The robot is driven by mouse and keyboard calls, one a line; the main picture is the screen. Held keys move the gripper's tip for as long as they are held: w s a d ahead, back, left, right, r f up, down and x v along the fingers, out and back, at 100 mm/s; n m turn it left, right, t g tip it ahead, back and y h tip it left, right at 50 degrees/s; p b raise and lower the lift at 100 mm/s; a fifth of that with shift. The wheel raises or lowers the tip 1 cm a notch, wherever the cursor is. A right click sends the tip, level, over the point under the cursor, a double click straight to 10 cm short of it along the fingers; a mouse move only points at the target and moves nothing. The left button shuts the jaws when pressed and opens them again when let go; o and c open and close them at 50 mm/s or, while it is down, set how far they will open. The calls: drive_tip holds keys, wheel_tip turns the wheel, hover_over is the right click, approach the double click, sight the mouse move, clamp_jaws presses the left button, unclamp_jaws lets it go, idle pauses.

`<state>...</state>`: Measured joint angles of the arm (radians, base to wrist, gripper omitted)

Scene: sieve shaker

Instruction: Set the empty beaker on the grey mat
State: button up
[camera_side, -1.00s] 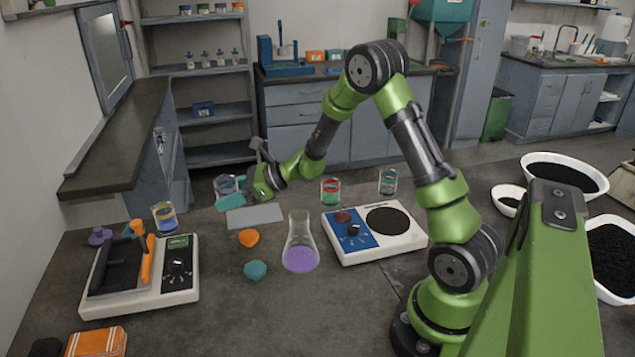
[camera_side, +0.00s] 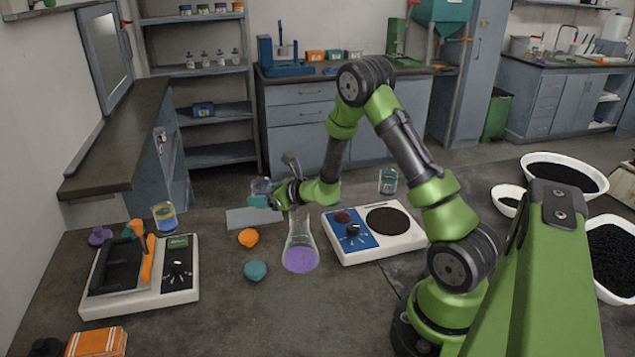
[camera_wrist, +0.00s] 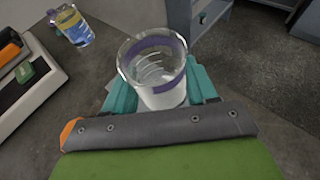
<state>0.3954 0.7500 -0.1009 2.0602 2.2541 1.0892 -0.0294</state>
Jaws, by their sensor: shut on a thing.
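The empty beaker (camera_side: 261,185) is clear glass with a purple band. In the wrist view the beaker (camera_wrist: 153,90) stands between my teal fingers, its open mouth towards the camera and no contents visible. My gripper (camera_side: 259,201) is shut on it, and it also shows in the wrist view (camera_wrist: 160,92). The flat grey mat (camera_side: 242,219) lies on the bench. In the side view my gripper and the beaker appear just behind and above its right part; the exact height is unclear. I cannot make out the mat in the wrist view.
A flask of purple liquid (camera_side: 300,258) stands right of the mat, near my arm. A blue-and-white hotplate (camera_side: 350,248) is further right. Orange (camera_side: 248,237) and teal (camera_side: 255,270) pieces lie in front. A beaker with blue and yellow (camera_side: 164,217) stands left.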

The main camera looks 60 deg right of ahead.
drive_tip(key=shift+f, duration=1.25)
drive_tip(key=o, duration=1.1)
drive_tip(key=shift+f, duration=0.15)
drive_tip(key=shift+r, duration=0.2)
drive_tip(key=v, duration=1.2)
